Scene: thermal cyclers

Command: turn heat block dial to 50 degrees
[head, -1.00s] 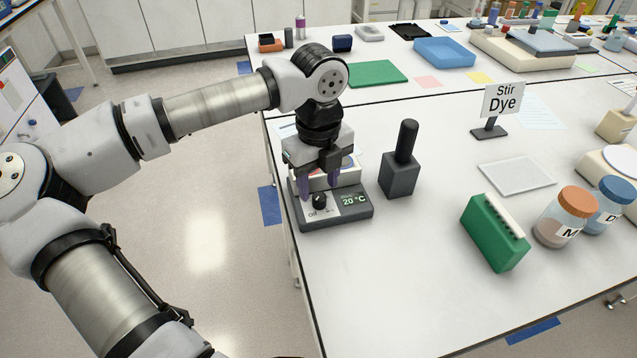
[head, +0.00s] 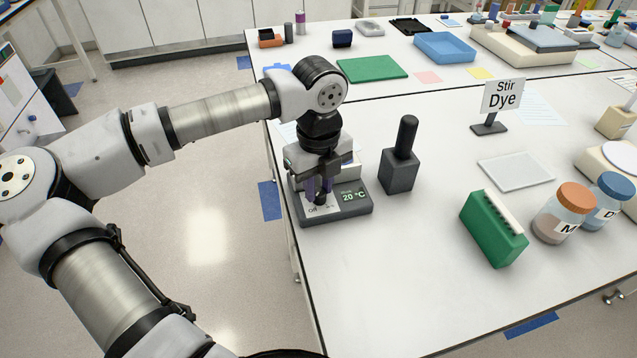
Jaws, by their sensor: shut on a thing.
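The heat block (head: 352,212) is a small dark grey unit at the left edge of the bench, with a light front panel. Its display (head: 354,196) reads 20 °C. The black dial (head: 320,199) sits on the panel left of the display, near an "Off" mark. The fingers and wrist hide part of the dial and the block's back. The dial's pointer is too small to read.
A dark block with an upright black handle (head: 400,168) stands close to the right of the heat block. A green rack (head: 490,230), two lidded jars (head: 563,214) and a "Stir Dye" sign (head: 503,97) are farther right. The bench front is clear.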

